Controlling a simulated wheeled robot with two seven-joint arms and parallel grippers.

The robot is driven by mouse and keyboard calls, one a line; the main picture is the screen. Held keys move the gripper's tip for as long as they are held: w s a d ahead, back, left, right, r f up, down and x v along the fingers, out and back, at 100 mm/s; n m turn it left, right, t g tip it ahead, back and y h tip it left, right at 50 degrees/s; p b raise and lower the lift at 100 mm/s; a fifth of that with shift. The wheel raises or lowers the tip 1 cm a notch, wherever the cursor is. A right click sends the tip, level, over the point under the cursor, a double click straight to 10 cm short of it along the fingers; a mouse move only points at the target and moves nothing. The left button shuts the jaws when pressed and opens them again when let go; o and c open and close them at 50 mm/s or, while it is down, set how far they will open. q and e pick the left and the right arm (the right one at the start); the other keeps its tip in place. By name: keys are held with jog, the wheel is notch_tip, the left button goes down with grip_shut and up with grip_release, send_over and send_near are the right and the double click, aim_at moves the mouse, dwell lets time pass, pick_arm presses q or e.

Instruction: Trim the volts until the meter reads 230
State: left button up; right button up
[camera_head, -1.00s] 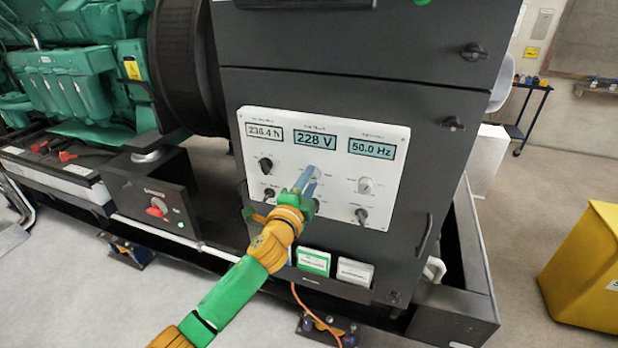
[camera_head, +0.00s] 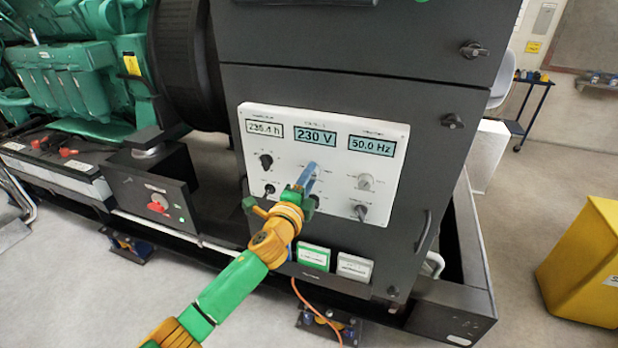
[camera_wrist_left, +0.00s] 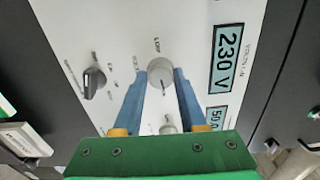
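The voltage meter (camera_head: 315,136) on the white control panel (camera_head: 395,150) reads 230 V; it also reads 230 V in the left wrist view (camera_wrist_left: 227,58), turned sideways. Below it, my left gripper (camera_head: 308,174) covers the round trim knob in the head view. In the left wrist view this pale knob (camera_wrist_left: 160,73) lies between the two blue fingertips, one close against each side, and the gripper looks shut on it. My right gripper is not in view.
Other displays read 50.0 Hz (camera_head: 372,145) and an hours figure (camera_head: 264,129). A dark selector knob (camera_head: 266,160) and a pale knob (camera_head: 365,182) flank my gripper. A yellow bin (camera_head: 590,265) stands at right on open floor.

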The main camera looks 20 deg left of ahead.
pick_arm(q)
jog(key=o, duration=0.3)
jog(key=shift+d, duration=0.1)
jog(key=shift+o, duration=0.2)
jog(key=shift+s, duration=0.15)
jog(key=s, duration=0.7)
jog(key=shift+b, duration=0.35)
jog(key=shift+w+f, duration=0.1)
